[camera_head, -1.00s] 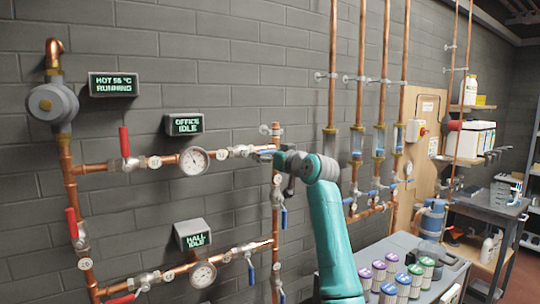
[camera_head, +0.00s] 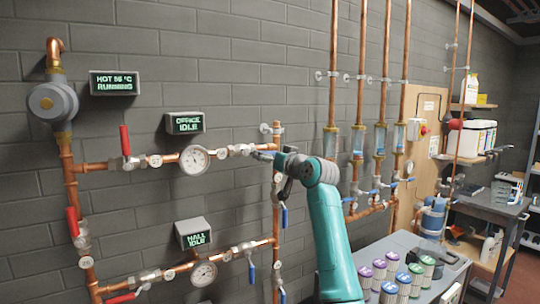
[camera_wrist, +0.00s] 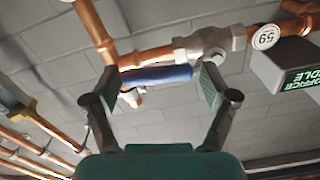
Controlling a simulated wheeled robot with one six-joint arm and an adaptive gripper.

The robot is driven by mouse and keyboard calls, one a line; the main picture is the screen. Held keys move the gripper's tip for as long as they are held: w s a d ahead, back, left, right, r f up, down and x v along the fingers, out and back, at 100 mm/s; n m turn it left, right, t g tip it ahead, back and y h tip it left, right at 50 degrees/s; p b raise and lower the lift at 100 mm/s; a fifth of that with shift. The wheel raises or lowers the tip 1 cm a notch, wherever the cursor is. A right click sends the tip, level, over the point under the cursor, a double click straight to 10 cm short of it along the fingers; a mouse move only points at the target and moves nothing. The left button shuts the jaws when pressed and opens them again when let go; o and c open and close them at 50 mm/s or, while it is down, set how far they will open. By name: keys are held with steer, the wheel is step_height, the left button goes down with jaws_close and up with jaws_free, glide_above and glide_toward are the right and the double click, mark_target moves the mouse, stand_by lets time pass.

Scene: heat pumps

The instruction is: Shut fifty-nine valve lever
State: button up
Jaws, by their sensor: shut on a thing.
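The fifty-nine valve has a silver body (camera_wrist: 208,42) on a copper pipe, beside a round tag reading 59 (camera_wrist: 265,37), upside down in the wrist view. Its blue lever (camera_wrist: 157,76) lies close to and nearly parallel with the pipe. My gripper (camera_wrist: 160,82) has a finger at each end of the visible blue part and is shut on the lever. In the head view my gripper (camera_head: 264,155) is at the upper pipe branch, right of the dial gauge, and hides most of the lever.
The OFFICE IDLE display (camera_head: 185,123) and a dial gauge (camera_head: 193,160) are left of the valve. A vertical copper pipe (camera_head: 276,220) with a blue-levered valve stands close by my gripper. A bench (camera_head: 400,243) with several coloured-lid jars stands at the lower right.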

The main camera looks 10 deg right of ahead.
steer(key=shift+w+d+f+m, duration=0.1)
steer(key=shift+f+m, duration=1)
steer(key=shift+m, duration=0.3)
steer(key=shift+f+m, duration=0.4)
steer(key=shift+m, duration=0.1)
steer(key=shift+a+f+m, duration=0.4)
steer(key=shift+a+m, duration=0.1)
steer(key=shift+m, duration=0.1)
steer(key=shift+c, duration=0.2)
steer(key=o, duration=1.4)
steer(key=shift+o, duration=0.7)
steer(key=shift+f, duration=0.1)
steer(key=v, duration=1.2)
steer(key=shift+r, duration=0.25)
steer(key=shift+c, duration=0.2)
